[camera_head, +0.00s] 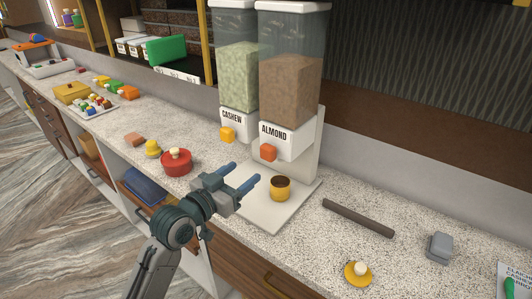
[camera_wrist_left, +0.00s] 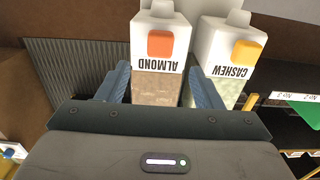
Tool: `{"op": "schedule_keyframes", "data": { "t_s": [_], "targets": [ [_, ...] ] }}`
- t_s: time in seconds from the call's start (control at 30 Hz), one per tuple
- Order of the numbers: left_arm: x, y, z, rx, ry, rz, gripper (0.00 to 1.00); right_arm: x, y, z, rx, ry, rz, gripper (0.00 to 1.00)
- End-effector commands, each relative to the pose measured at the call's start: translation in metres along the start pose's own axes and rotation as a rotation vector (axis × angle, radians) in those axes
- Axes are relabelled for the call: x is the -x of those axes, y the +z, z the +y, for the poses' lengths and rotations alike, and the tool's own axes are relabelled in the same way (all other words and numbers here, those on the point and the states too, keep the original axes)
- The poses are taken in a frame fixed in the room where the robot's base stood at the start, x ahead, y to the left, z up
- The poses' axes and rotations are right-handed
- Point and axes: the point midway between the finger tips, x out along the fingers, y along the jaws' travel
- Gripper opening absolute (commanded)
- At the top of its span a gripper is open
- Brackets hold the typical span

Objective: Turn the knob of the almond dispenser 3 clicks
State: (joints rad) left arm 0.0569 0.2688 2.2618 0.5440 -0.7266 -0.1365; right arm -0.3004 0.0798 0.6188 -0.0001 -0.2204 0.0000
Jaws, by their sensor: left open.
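The almond dispenser (camera_head: 291,75) stands on the counter, a clear bin of brown contents above a white base labelled ALMOND. Its orange knob (camera_head: 268,152) is on the front; in the left wrist view the knob (camera_wrist_left: 160,44) appears upside down, above and between the fingers. The cashew dispenser (camera_head: 237,72) with a yellow-orange knob (camera_head: 227,135) stands to its left. A yellow cup (camera_head: 280,188) with a dark inside sits on the white base plate (camera_head: 262,219) below. My left gripper (camera_head: 240,178) is open and empty, in front of and below the almond knob, apart from it. My right gripper is not seen.
A red pot (camera_head: 176,162) with a pale lid knob stands left of my left gripper. A dark bar (camera_head: 358,217), a grey block (camera_head: 439,246) and a yellow lid (camera_head: 358,273) lie to the right. Several coloured items and a tray are farther left.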

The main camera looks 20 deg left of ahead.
Motion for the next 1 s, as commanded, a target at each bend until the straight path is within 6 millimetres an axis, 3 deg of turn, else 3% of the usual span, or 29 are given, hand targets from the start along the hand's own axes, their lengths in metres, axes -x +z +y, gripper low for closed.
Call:
{"op": "schedule_keyframes", "data": {
  "t_s": [0.17, 0.5, 0.7, 0.97, 1.0],
  "targets": [
    [-0.028, -0.005, 0.001, 0.006, 0.0, 0.003, 0.6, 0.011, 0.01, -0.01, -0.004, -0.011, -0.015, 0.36],
    [-0.087, -0.003, 0.0, 0.001, 0.0, 0.002, 0.6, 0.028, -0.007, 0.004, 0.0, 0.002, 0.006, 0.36],
    [-0.1, -0.002, 0.0, -0.003, 0.0, 0.001, 0.6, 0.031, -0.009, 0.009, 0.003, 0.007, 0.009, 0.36],
    [-0.101, -0.001, 0.0, -0.004, -0.001, 0.001, 0.6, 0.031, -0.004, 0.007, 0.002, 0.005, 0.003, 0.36],
    [-0.101, -0.001, 0.0, -0.004, -0.001, 0.001, 0.54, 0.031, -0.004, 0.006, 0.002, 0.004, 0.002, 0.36]
  ]
}}
